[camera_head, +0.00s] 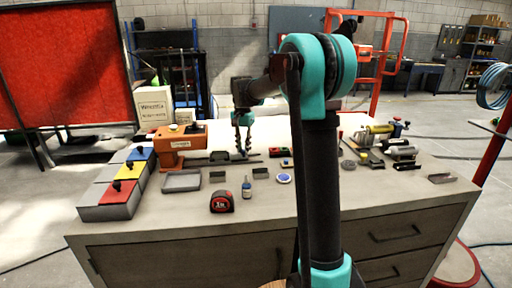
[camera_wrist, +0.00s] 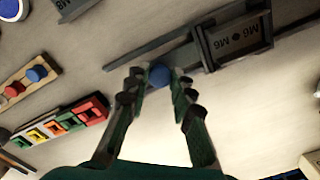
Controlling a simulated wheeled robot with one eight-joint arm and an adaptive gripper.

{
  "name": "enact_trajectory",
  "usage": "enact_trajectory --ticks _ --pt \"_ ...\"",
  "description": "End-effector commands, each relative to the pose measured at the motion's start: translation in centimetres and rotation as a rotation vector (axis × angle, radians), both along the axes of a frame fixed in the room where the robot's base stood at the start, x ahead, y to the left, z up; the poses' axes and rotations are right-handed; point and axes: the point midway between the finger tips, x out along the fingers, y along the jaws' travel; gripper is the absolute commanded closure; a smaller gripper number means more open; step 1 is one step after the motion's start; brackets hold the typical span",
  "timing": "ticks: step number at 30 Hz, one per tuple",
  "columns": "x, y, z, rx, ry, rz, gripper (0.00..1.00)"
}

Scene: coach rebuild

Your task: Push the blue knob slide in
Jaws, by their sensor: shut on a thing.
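The blue knob (camera_wrist: 159,75) shows in the wrist view between my fingertips, at the lower edge of a thin grey slide bar (camera_wrist: 128,60). The bar runs up and right to a dark housing marked M6 (camera_wrist: 237,42), and a length of it shows outside the housing on the knob's side. My gripper (camera_wrist: 158,82) is shut on the blue knob, one finger on each side. In the head view my gripper (camera_head: 243,153) points down at the tabletop, just right of the dark housing (camera_head: 220,156).
An orange device (camera_head: 182,145) stands left of the slide, with a grey tray (camera_head: 182,181) in front. Red, yellow and blue slide boxes (camera_head: 122,188) line the left edge. A tape measure (camera_head: 222,202) and small bottle (camera_head: 247,187) stand nearer.

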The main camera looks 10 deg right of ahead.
Motion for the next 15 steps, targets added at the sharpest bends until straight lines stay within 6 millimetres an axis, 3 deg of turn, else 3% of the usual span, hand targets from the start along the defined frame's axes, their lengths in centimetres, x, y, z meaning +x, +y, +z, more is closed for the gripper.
enact_trajectory --ticks 1,6,10,15 --pt "0.0 1.8 0.0 0.001 -0.001 0.006 1.0" --pt "0.1 6.1 0.0 0.0 -0.001 0.005 1.0" --pt "0.1 7.9 0.0 0.001 -0.002 0.003 1.0" --pt "0.1 8.5 0.0 0.002 -0.003 0.0 1.0"
